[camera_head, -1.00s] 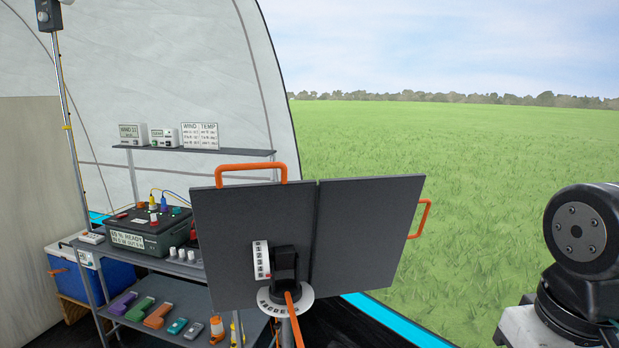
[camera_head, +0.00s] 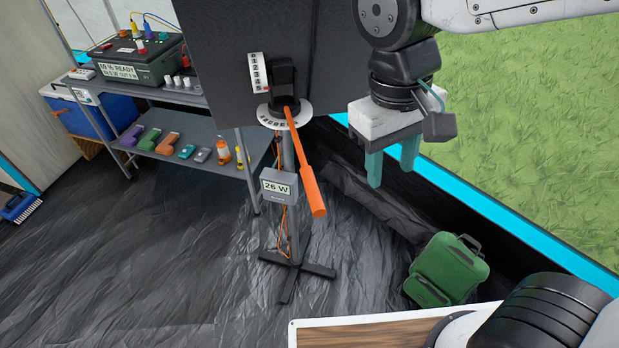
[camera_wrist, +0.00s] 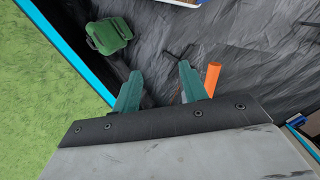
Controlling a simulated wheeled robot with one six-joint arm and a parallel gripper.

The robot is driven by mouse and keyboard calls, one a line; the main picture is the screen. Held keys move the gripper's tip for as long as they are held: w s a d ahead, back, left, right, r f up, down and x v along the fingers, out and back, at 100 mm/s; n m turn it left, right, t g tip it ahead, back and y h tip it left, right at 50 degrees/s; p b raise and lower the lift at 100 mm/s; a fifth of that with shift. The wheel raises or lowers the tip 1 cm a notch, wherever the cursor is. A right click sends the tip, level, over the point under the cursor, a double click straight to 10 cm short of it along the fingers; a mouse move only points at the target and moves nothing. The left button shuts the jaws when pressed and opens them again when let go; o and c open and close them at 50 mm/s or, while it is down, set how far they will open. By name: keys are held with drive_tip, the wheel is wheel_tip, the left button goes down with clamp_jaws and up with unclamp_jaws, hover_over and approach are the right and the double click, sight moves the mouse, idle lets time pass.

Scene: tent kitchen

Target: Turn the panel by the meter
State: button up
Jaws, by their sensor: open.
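The dark panel (camera_head: 250,50) stands on a post at the top middle of the head view; its top is cut off. An orange handle (camera_head: 305,165) slants down from its pivot, over a lettered white disc (camera_head: 284,118). The meter (camera_head: 278,187) on the post reads 26 W. My gripper (camera_head: 392,165) points down to the right of the handle, open and empty, apart from it. In the wrist view the orange handle's end (camera_wrist: 213,75) shows just right of the teal fingers (camera_wrist: 157,88).
A shelf unit (camera_head: 190,180) with a battery box (camera_head: 125,58) and colored tools stands at the left. A green backpack (camera_head: 447,270) lies on the dark floor at the right. A wood-topped surface (camera_head: 370,332) is at the bottom edge.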

drive_tip(key=h, duration=0.1)
hover_over(311, 187)
drive_tip(key=s, duration=0.2)
drive_tip(key=f, duration=0.2)
drive_tip(key=shift+s+d+f+t, duration=0.1)
drive_tip(key=shift+s+f+t, duration=0.1)
drive_tip(key=shift+f+t, duration=0.15)
drive_tip(key=f+m, duration=0.1)
drive_tip(key=f, duration=0.1)
drive_tip(key=w+f, duration=0.1)
drive_tip(key=f, duration=0.1)
drive_tip(key=w+f+m, duration=0.1)
drive_tip(key=f, duration=0.2)
drive_tip(key=shift+w+a+m+t, duration=0.2)
drive_tip(key=shift+m+t, duration=0.05)
drive_tip(key=shift+m, duration=0.05)
clamp_jaws()
